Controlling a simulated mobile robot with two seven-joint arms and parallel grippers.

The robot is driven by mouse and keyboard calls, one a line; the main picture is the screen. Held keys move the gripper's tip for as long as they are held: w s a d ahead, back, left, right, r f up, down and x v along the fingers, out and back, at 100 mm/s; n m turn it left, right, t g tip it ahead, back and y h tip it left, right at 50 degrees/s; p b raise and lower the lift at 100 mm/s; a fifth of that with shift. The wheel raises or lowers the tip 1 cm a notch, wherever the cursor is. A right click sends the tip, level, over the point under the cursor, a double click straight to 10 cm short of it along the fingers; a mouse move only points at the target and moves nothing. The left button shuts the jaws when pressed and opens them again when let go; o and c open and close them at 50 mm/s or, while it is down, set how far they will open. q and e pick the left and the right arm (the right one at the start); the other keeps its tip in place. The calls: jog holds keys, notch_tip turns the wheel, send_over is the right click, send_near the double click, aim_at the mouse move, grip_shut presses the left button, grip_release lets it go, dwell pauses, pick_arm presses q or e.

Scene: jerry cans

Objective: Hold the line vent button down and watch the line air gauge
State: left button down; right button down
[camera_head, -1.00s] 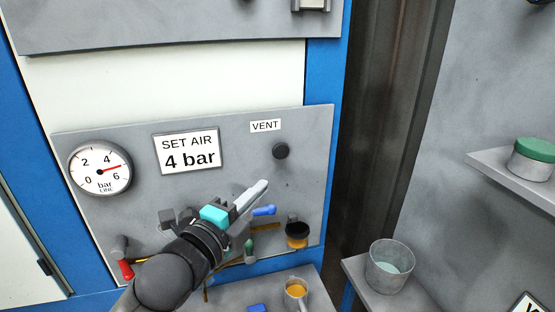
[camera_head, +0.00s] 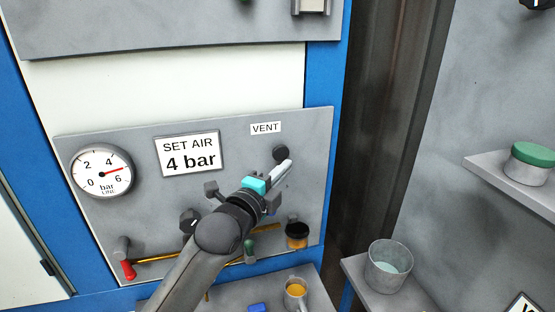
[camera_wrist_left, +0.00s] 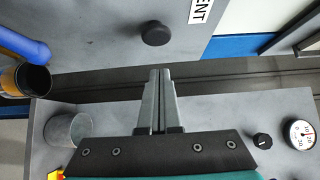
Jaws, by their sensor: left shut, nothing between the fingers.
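The black vent button (camera_head: 281,152) is a round knob on the grey panel (camera_head: 240,150), below the VENT label (camera_head: 265,128). The line air gauge (camera_head: 101,171) is at the panel's left; its red needle points between 4 and 6, near 5 bar. My left gripper (camera_head: 286,163) is shut and empty, its fingertips just below the button in the head view and partly overlapping its lower edge. In the left wrist view the button (camera_wrist_left: 155,33) stands ahead of the fingertips (camera_wrist_left: 160,72), with a visible gap between them. My right gripper is not in view.
A SET AIR 4 bar sign (camera_head: 191,153) is between gauge and button. A metal cup (camera_head: 388,265) stands on a shelf at right.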

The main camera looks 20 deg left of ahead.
aim_at(286, 153)
pick_arm(q)
jog(key=shift+w+a, duration=0.55)
jog(key=shift+w, duration=0.3)
jog(key=shift+w+a, duration=0.55)
jog(key=shift+w, duration=0.25)
